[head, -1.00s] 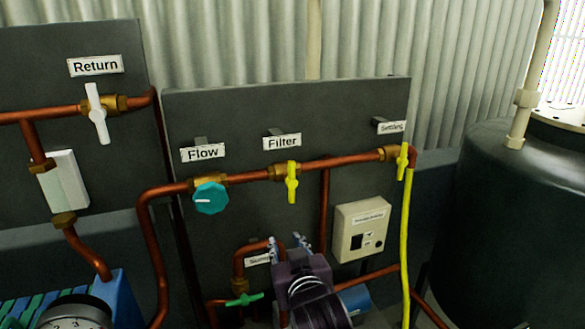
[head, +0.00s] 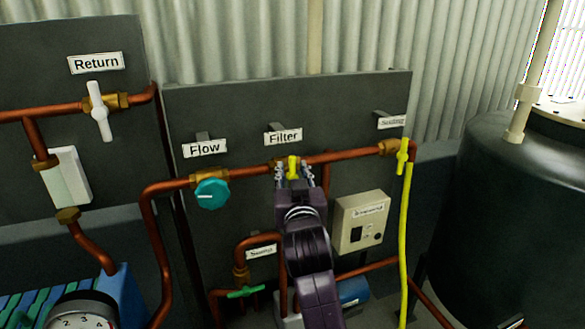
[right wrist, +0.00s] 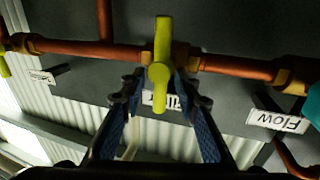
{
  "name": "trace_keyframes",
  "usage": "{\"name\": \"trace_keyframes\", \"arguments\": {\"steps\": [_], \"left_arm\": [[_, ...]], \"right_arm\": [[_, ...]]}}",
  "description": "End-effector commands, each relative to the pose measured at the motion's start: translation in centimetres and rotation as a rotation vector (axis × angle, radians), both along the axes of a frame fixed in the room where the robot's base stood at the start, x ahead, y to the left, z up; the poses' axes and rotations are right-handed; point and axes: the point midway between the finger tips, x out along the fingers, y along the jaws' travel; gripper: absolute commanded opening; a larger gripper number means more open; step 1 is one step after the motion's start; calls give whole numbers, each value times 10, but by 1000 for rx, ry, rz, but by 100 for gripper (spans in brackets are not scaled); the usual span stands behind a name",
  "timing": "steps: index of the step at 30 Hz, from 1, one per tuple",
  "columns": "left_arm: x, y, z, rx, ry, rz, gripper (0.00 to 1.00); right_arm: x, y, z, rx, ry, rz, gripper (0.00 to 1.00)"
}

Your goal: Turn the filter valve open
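The filter valve has a yellow lever handle (head: 293,166) on a brass body in the copper pipe, just below the "Filter" label (head: 283,137). In the right wrist view the yellow handle (right wrist: 161,62) stands crosswise to the pipe. My right gripper (head: 294,172) is at the valve, its fingers on either side of the handle. In the wrist view the fingertips (right wrist: 160,85) are apart, with gaps visible beside the handle. The handle's lower part is hidden in the head view. My left gripper is not in view.
A teal flow knob (head: 212,193) sits left of the filter valve. A beige switch box (head: 361,222) and a green-handled valve (head: 245,292) are lower down. A dark tank (head: 490,220) stands at right.

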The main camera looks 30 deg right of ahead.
Motion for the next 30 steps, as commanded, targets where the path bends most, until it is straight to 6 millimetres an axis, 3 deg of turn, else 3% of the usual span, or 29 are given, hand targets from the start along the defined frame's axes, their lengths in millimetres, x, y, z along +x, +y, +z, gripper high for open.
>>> {"name": "trace_keyframes", "arguments": {"steps": [8,16,30], "left_arm": [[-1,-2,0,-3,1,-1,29],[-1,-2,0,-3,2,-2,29],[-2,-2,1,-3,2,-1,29]], "right_arm": [[1,-1,0,0,-1,0,29],[1,-1,0,0,0,0,0],[1,0,-1,-58,17,0,0]]}}
